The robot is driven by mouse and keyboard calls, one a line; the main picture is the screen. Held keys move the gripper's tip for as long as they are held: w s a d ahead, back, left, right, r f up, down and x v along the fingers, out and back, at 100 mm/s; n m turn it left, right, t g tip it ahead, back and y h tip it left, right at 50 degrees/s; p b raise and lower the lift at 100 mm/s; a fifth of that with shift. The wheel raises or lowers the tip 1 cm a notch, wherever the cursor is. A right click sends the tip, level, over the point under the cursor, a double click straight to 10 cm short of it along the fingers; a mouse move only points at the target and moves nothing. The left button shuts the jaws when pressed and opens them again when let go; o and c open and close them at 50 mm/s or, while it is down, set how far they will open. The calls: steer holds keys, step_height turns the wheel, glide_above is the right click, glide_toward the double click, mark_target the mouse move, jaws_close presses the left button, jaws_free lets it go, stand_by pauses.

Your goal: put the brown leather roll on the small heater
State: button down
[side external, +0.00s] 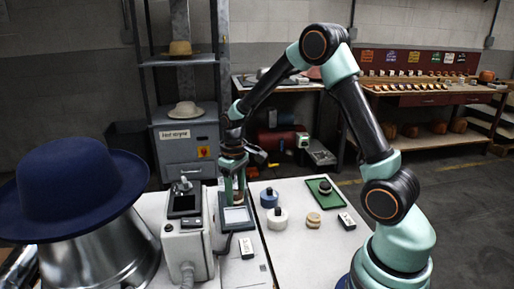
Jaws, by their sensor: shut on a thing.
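Right below is a low, dark, square device with a pale top plate, which looks like the small heater (237,216). The fingertips are at or just above the plate's back edge. I cannot tell whether the roll touches the plate.
A grey machine (187,240) and a large navy hat (75,188) on a metal form stand left. A blue spool (269,198), white spool (277,219), pale wooden spool (313,220) and green tray (324,196) are to the right.

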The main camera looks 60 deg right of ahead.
mark_target(237, 216)
steer(key=shift+f, duration=2.35)
steer(key=shift+f, duration=0.15)
steer(key=shift+c, duration=1.6)
jaws_free()
step_height(237, 216, up, 12)
steer(key=shift+r, duration=0.15)
steer(key=s+a+r+t, duration=0.5)
steer(key=s+a+r, duration=0.3)
steer(key=s, duration=0.5)
steer(key=shift+a+r+t, duration=0.25)
steer(key=shift+r+t, duration=0.05)
steer(key=shift+r, duration=0.85)
steer(key=shift+s, duration=0.1)
